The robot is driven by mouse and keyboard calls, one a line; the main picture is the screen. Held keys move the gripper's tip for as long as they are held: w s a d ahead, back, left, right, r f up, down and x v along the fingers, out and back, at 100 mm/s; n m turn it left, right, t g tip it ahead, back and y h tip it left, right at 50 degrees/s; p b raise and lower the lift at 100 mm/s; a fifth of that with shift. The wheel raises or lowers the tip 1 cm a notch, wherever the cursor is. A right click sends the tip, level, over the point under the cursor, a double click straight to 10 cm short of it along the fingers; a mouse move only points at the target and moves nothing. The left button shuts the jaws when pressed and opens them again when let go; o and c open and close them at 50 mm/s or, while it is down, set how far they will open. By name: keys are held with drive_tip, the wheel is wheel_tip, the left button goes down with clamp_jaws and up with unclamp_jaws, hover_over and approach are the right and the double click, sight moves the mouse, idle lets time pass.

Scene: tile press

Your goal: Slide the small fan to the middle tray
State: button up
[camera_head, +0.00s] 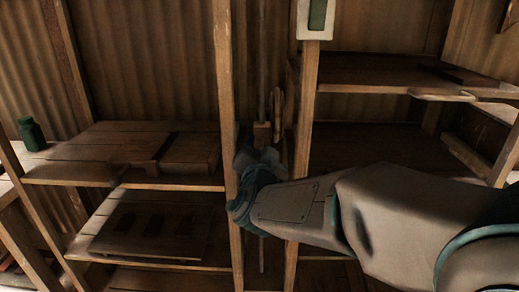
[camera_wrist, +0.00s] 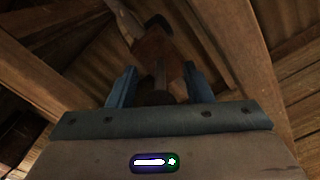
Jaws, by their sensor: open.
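No small fan can be made out in either view. A dark wooden tray-like board (camera_head: 125,238) with several dark slots lies on the lower left shelf; I cannot tell whether it is the middle tray. My gripper (camera_head: 262,150) is raised between two wooden posts, close to a wooden block (camera_head: 262,131) on a vertical rod. In the wrist view my gripper (camera_wrist: 160,82) is open, with its two blue fingers apart. The wooden block (camera_wrist: 156,50) shows beyond and between the fingertips, with a dark round end nearer the palm. Whether the fingers touch it is unclear.
Wooden posts (camera_head: 303,110) stand close on both sides of my gripper. Corrugated walling closes the back.

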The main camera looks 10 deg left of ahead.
drive_tip(key=s+d+p, duration=0.1)
drive_tip(key=s, duration=1.2)
drive_tip(key=shift+s+d, duration=0.35)
drive_tip(key=w+d+r+n+g+y+p, duration=0.25)
drive_tip(key=d+n+g+p, duration=0.35)
drive_tip(key=p, duration=0.5)
drive_tip(key=s+d+r+g+h+p, duration=0.1)
drive_tip(key=s+d+g+h+p, duration=0.3)
drive_tip(key=s+d+g+p, duration=0.3)
drive_tip(key=s+d+g, duration=0.2)
drive_tip(key=s+d, duration=0.3)
drive_tip(key=d, duration=0.4)
drive_tip(key=shift+d+r+m+h+p, duration=0.15)
drive_tip(key=shift+r+m+h+p, duration=0.15)
drive_tip(key=shift+m+h, duration=0.1)
idle(0.8)
